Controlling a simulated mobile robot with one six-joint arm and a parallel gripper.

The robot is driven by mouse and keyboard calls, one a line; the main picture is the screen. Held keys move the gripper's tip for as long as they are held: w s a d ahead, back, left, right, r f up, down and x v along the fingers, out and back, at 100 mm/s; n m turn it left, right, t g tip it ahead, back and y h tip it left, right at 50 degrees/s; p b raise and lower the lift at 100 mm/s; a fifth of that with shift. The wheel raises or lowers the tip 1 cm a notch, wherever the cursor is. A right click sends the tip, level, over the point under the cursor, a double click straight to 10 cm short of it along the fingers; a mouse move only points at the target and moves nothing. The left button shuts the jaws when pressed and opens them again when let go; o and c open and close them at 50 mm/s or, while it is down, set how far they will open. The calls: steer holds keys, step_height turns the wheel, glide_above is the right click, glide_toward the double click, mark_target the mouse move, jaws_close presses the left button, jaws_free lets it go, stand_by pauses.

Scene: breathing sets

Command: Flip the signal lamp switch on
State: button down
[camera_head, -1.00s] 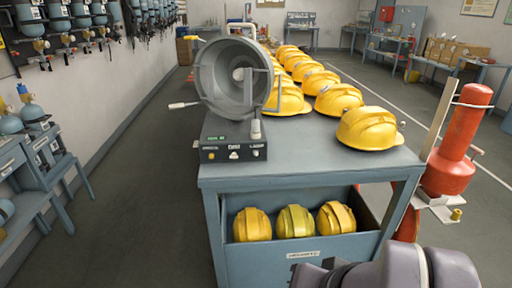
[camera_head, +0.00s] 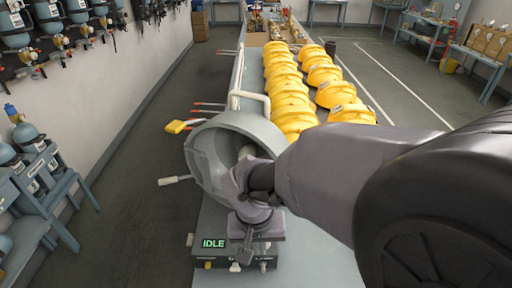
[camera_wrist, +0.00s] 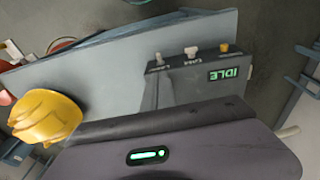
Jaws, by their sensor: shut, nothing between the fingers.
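The grey signal lamp (camera_head: 212,160), a large round housing, stands at the near end of the bench. Its dark control box (camera_head: 222,256) has a green "IDLE" display, which also shows inverted in the wrist view (camera_wrist: 231,74). On its front are a yellow knob (camera_head: 208,265), a white control (camera_head: 235,267) and a small switch (camera_head: 263,266). In the wrist view that small switch (camera_wrist: 158,59) sits by a label that seems to read LAMP; its position is unclear. My gripper (camera_head: 247,252) is shut and empty, above the box's front part; contact cannot be told.
Rows of yellow helmets (camera_head: 290,98) fill the bench behind the lamp. One helmet (camera_wrist: 45,115) shows at the left in the wrist view. A pale handle (camera_head: 174,180) sticks out left of the lamp. The floor aisle (camera_head: 130,185) on the left is clear.

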mark_target(263, 267)
steer(key=f+b, duration=0.1)
steer(key=f, duration=0.2)
steer(key=f+b, duration=0.1)
steer(key=f, duration=0.2)
steer(key=w+f+b, duration=0.1)
steer(key=f, duration=0.3)
steer(key=shift+d, duration=0.4)
steer(key=shift+w, duration=0.1)
